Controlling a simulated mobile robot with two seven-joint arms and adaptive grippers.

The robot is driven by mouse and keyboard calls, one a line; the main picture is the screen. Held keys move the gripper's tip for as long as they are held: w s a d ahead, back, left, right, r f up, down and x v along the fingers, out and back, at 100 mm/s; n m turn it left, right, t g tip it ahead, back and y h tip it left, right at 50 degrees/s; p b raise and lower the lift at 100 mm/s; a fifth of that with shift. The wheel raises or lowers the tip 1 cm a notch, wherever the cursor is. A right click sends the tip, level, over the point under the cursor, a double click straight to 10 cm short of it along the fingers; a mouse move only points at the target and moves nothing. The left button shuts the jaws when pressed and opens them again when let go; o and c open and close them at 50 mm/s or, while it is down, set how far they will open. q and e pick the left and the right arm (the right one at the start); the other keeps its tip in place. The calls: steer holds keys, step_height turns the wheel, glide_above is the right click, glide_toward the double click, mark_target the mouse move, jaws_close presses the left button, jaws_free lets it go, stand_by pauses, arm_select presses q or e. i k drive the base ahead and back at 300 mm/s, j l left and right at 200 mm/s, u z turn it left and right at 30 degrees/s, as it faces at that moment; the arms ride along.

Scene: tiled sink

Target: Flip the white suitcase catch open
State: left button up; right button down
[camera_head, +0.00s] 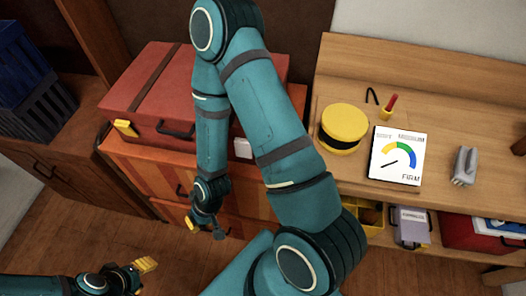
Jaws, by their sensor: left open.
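The red suitcase (160,85) lies on the orange-striped cabinet. The white catch (243,148) is on its front side at the right, partly beside my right arm. Its exact position, open or shut, is too small to tell. A yellow catch (125,128) is at the left of the same front side, with a dark handle (176,131) between. My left gripper (139,274) is open at the bottom left, low and well apart from the suitcase. My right gripper (205,224) hangs below the suitcase front, before the cabinet; its finger gap is unclear.
My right arm crosses in front of the suitcase and hides part of it. A wooden bench at the right bears a yellow round tin (343,127), a dial card (397,156) and a grey clip-like object (464,166). Dark blue crates (35,100) stand at the left.

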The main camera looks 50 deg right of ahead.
mark_target(242, 147)
steer(key=j+z, duration=0.1)
steer(key=z, duration=0.8)
steer(key=k+j+z, duration=0.1)
steer(key=z, duration=0.4)
